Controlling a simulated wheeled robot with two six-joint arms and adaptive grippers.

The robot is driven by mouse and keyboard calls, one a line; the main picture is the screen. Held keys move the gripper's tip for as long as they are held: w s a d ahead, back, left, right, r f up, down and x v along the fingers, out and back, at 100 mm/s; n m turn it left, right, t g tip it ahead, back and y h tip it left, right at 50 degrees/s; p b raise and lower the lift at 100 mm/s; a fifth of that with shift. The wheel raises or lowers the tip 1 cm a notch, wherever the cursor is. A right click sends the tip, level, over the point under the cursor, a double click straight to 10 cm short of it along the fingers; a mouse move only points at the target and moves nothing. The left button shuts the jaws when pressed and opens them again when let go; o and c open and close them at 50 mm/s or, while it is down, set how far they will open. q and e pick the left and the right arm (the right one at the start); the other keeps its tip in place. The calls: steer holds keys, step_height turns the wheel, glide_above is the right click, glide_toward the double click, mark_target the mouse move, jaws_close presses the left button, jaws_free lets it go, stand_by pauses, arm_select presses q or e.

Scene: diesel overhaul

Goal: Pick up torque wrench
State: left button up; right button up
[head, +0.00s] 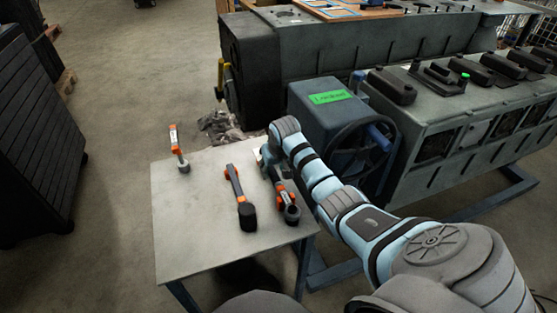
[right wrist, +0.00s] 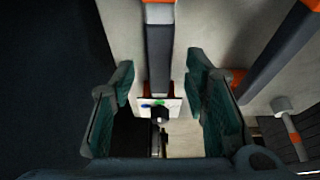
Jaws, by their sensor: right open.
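The torque wrench, as I take it, is the rightmost tool on the grey table (head: 185,220), with a dark and orange body (head: 284,197) and a round dark end toward the table's front edge. My right gripper (head: 268,163) is over its far end and partly hides it. In the right wrist view the wrench's dark bar (right wrist: 159,50) runs between the two spread fingers of the gripper (right wrist: 161,85), with a gap on each side. Its end there has a pale plate with coloured dots and a black knob. My left gripper is out of view.
A smaller orange and grey tool (head: 178,150) is at the table's back left. A blue-grey engine block with a handwheel (head: 355,147) stands close to the right. The table's front left is clear.

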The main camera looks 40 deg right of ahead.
mark_target(273, 171)
steer(key=b+x, duration=0.2)
steer(key=x, duration=0.2)
steer(key=shift+f, duration=0.25)
steer(key=shift+w+r, duration=0.1)
jaws_close()
